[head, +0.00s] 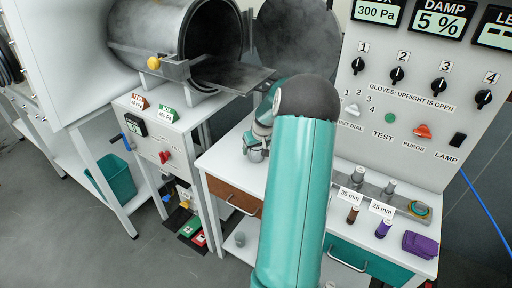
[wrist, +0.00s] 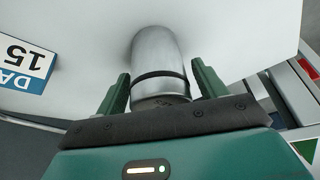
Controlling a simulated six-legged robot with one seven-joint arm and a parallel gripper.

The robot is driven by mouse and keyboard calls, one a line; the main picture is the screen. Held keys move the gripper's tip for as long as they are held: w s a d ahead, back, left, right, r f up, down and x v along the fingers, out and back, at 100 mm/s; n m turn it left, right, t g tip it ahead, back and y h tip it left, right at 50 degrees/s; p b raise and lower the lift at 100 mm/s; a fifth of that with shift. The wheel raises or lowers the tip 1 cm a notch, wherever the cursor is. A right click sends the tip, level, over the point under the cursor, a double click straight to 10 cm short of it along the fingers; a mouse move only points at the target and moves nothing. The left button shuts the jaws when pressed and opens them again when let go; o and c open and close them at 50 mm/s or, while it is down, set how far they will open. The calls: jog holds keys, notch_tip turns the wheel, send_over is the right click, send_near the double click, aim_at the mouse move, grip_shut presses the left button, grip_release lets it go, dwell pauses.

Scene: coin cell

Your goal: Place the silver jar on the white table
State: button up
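The silver jar (wrist: 157,60) is a shiny metal cylinder with a dark band near its end, in the middle of the wrist view. White surface shows behind and around it. My gripper (wrist: 160,80) has one green finger on each side of the jar, with a narrow pale gap showing, clearer on the right. In the head view my gripper (head: 256,147) is low over the left part of the white table (head: 222,161). My arm hides much of that table, and I cannot make out the jar clearly there.
A grey control panel (head: 440,130) stands behind the table. Small bottles, 35 mm and 25 mm labels and a purple cloth (head: 420,245) are at the table's right. An open metal chamber (head: 175,40) is at the upper left. A blue-white label (wrist: 24,65) shows in the wrist view.

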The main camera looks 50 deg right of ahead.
jog(key=shift+r, duration=0.1)
jog(key=v, duration=1.2)
jog(key=w+a+r+n, duration=0.15)
jog(key=a+r, duration=0.35)
jog(key=a, duration=0.8)
jog(key=w+a+r+n, duration=0.15)
jog(key=a+r, duration=0.35)
jog(key=a, duration=0.7)
jog(key=s+a+r+n+y, duration=0.1)
jog(key=s+a, duration=0.5)
jog(key=a, duration=0.5)
jog(key=s+a+r+n+t+y, duration=0.1)
jog(key=s+a, duration=0.6)
jog(key=a, duration=0.4)
jog(key=shift+s+a+n+t, duration=0.25)
jog(key=shift+s+n+t, duration=0.05)
